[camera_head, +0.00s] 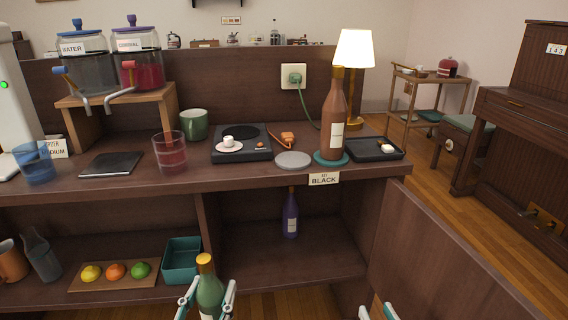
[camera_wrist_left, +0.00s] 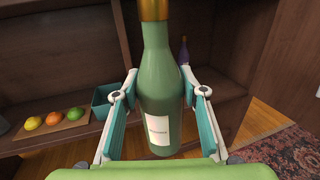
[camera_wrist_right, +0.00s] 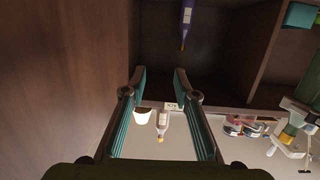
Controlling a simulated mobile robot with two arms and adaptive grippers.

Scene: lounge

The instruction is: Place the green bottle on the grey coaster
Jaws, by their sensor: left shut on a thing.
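The green bottle (camera_head: 209,291) with a gold cap stands upright in my left gripper (camera_head: 211,286), low in front of the shelf unit. In the left wrist view, the bottle (camera_wrist_left: 160,90) is between the two teal pads, which are shut on it. The grey coaster (camera_head: 293,160) is an empty round disc on the counter top, between a black hot plate and a teal coaster. My right gripper (camera_head: 377,312) barely shows at the bottom edge. In the right wrist view, the right gripper (camera_wrist_right: 161,82) is open and empty.
A tall brown bottle (camera_head: 333,115) stands on the teal coaster (camera_head: 331,160), right beside the grey one. The hot plate (camera_head: 241,143) and a black tray (camera_head: 374,148) flank them. A purple bottle (camera_head: 290,214) stands on the lower shelf. A brown panel (camera_head: 430,250) rises at right.

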